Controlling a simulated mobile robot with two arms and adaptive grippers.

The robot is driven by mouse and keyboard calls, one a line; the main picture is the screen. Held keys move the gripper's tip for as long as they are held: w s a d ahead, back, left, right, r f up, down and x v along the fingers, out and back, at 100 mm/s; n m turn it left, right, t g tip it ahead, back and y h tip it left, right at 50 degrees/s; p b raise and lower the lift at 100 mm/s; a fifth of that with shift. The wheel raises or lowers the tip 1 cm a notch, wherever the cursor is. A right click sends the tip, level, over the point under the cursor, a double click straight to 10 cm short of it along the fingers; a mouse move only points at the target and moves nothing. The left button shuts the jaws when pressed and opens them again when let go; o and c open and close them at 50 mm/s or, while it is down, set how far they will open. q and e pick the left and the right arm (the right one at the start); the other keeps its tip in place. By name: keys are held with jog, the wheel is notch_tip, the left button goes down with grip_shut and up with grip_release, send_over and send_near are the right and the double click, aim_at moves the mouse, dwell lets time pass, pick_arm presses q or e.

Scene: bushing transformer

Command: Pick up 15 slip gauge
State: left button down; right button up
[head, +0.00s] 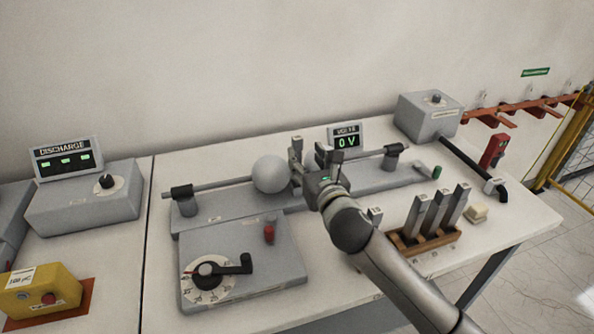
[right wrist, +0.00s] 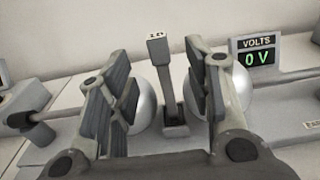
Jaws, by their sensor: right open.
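In the head view this gauge (head: 297,152) appears just right of the left ball (head: 271,174). My right gripper (head: 322,158) is open beside it. In the wrist view the open fingers of the gripper (right wrist: 163,78) frame the gauge, with gaps on both sides. Whether they reach around it in depth is unclear. The right ball is hidden by my gripper in the head view. My left gripper is not in view.
A wooden rack (head: 437,239) with several grey gauges stands right of my arm. A voltmeter (head: 346,139) reading 0 V is behind the gripper. A dial box (head: 240,262) sits in front left, with a discharge panel (head: 85,200) farther left.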

aim_at(298, 146)
jog(key=shift+w+a, duration=0.2)
jog(key=shift+w, duration=0.35)
jog(key=shift+w+a+f, duration=0.15)
jog(key=shift+w, duration=0.15)
jog(key=shift+w+a, duration=0.1)
jog(key=shift+w, duration=0.4)
jog(key=p+x, duration=0.1)
jog(key=x, duration=0.2)
jog(key=shift+w+a, duration=0.2)
jog(key=shift+w, duration=0.2)
jog(key=shift+w+f, duration=0.1)
jog(key=shift+w, duration=0.15)
jog(key=shift+c, duration=0.7)
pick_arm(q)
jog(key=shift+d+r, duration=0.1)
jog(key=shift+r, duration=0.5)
pick_arm(e)
grip_shut()
